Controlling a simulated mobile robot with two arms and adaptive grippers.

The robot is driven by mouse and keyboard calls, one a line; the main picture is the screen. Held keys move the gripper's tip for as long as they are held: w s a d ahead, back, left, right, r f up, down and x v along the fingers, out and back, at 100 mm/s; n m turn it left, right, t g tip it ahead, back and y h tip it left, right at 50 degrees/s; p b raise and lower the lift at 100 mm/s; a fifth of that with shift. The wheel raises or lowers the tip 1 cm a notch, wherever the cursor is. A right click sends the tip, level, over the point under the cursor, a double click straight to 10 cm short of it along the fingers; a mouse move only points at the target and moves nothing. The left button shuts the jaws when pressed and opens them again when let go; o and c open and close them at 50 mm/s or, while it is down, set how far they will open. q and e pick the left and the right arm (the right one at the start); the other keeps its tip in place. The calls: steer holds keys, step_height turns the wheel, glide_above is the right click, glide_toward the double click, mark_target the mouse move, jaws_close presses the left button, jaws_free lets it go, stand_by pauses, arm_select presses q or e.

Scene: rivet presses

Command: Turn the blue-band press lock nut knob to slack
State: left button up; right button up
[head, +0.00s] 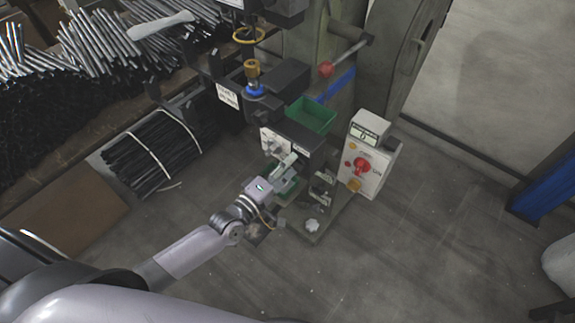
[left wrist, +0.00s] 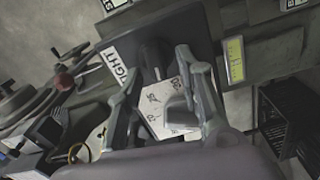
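The press (head: 290,75) has a blue band (head: 336,86) on its column. A white dial plate (head: 273,143) with a small knob sits on its front block. In the left wrist view, the plate (left wrist: 152,122) carries printed numbers, and a grey knob (left wrist: 180,112) shows between the fingers. My left gripper (head: 287,162) is at the plate, its fingers apart; the fingers also show in the left wrist view (left wrist: 158,66). I cannot tell whether they touch the knob. A brass piece (head: 252,70) above a blue ring (head: 255,90) stands higher on the press. My right gripper is out of view.
A control box (head: 368,160) with a red switch stands right of the press. Green bins (head: 311,115) sit at the press. A red-knobbed lever (head: 326,69) sticks out above. Bundled dark rods (head: 152,152) lie at left.

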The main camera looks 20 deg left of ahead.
arm_select(q)
steer(key=v, duration=1.2)
steer(key=s+a+f+m+g+y, duration=0.1)
steer(key=s+a+f+m+g, duration=0.15)
steer(key=f, duration=0.65)
steer(key=s+a+f+m+g+y, duration=0.1)
steer(key=s+f+m+g+y, duration=0.15)
steer(key=f, duration=0.75)
steer(key=s+a+f+m+g+y, duration=0.1)
steer(key=s+a+f+m+g, duration=0.15)
steer(key=f, duration=0.65)
steer(key=s+d+f+m+g, duration=0.1)
steer(key=s+f+m+g, duration=0.1)
steer(key=s+f, duration=0.3)
steer(key=s+d+f+m+g+y, duration=0.1)
steer(key=s+f+m+g, duration=0.2)
steer(key=s, duration=0.9)
steer(key=s+f+m+g, duration=0.2)
steer(key=s+f+g, duration=0.1)
steer(key=s+f, duration=0.4)
steer(key=shift+s+d+f+y+p, duration=0.35)
steer(key=shift+s+d+p, duration=0.1)
steer(key=shift+s, duration=0.3)
